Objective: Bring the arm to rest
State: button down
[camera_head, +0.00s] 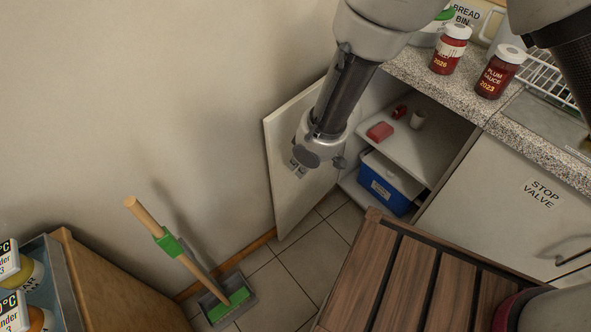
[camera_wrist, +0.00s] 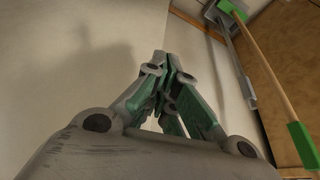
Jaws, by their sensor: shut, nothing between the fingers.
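My gripper (camera_wrist: 172,62) is shut and empty in the wrist view, its fingers together in front of a pale wall. In the head view my arm hangs down from the top, in front of the wall and the open cabinet door (camera_head: 287,150). The gripper fingers cannot be made out clearly in the head view.
An open cabinet holds a red item (camera_head: 380,131) and a blue box (camera_head: 384,184). Two sauce jars (camera_head: 450,50) (camera_head: 499,72) stand on the counter (camera_head: 430,80). A slatted wooden table (camera_head: 400,285) is in front. A broom (camera_head: 180,255) leans at lower left.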

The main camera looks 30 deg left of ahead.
jog(key=w+v, duration=0.1)
jog(key=v, duration=0.6)
jog(key=s+d+f+h, duration=0.1)
jog(key=d+h, duration=0.3)
jog(key=d, duration=0.5)
jog(key=w+d+r+m+h, duration=0.1)
jog(key=w+d+r+m, duration=0.15)
jog(key=d+r, duration=0.65)
jog(key=w+d+r+m+h, duration=0.1)
jog(key=w+d+r+m, duration=0.15)
jog(key=d+r, duration=0.7)
jog(key=s+d+r+m+t, duration=0.1)
jog(key=s+d+r+m, duration=0.1)
jog(key=d, duration=0.8)
jog(key=s+d+r+m+t+y, duration=0.1)
jog(key=d+r+m, duration=0.4)
jog(key=d, duration=0.5)
jog(key=s+d+r+m+t, duration=0.1)
jog(key=s+d+r+m, duration=0.2)
jog(key=d+r, duration=0.3)
jog(key=d, duration=0.4)
jog(key=shift+s+r+m+y, duration=0.15)
jog(key=shift+r+m+y, duration=0.15)
jog(key=shift+r, duration=0.05)
